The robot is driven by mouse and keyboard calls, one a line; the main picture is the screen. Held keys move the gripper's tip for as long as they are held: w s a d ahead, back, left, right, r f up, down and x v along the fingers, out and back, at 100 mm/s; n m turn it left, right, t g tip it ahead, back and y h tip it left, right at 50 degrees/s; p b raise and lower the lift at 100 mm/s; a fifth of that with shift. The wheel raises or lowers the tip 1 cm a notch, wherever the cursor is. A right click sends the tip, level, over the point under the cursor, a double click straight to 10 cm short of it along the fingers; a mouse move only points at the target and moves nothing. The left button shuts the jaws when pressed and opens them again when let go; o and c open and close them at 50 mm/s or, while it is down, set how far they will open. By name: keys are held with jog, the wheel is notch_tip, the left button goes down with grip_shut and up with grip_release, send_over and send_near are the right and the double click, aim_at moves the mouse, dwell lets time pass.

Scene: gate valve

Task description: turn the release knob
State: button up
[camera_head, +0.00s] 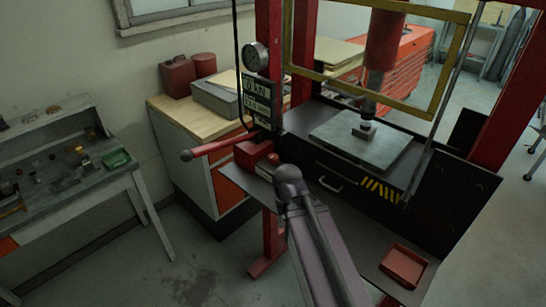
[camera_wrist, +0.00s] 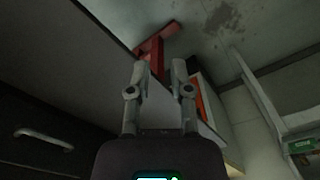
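The red pump block (camera_head: 256,153) sits on a small dark shelf at the left post of the press. A long red lever (camera_head: 215,146) with a round grey end sticks out to its left. I cannot make out a release knob for certain in either view; my arm covers part of the area beside the pump. My gripper (camera_wrist: 158,66) shows in the wrist view with its two fingers apart and nothing held between them. A red foot of the press (camera_wrist: 155,45) shows beyond the fingertips. In the head view my arm reaches up to the pump shelf, and its fingers cannot be made out.
The press has a dial gauge (camera_head: 256,57), a display reading 0 kN (camera_head: 257,100), a bed plate (camera_head: 360,139) and a yellow guard frame (camera_head: 447,65). A dark drawer front (camera_head: 335,172) faces me. A red tray (camera_head: 403,266) lies at lower right. A workbench (camera_head: 75,185) stands left.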

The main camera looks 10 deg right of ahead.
jog(key=o, duration=0.3)
jog(key=shift+w+r, duration=0.3)
jog(key=shift+w, duration=0.1)
jog(key=o, duration=0.3)
jog(key=shift+w+r+m+p, duration=0.4)
jog(key=shift+w+p, duration=0.15)
jog(key=shift+p, duration=0.05)
notch_tip(320, 180, up, 16)
jog(key=r+m+p, duration=0.1)
jog(key=m+p, duration=1.1)
jog(key=p, duration=0.5)
send_over(273, 157)
jog(key=shift+w+d+f, duration=0.1)
jog(key=shift+w+f, duration=0.05)
jog(key=shift+f, duration=0.1)
jog(key=shift+f+b, duration=0.2)
jog(key=shift+b, duration=0.25)
notch_tip(273, 157, down, 14)
jog(key=b, duration=1.3)
jog(key=shift+r, duration=0.25)
jog(key=c, duration=1.1)
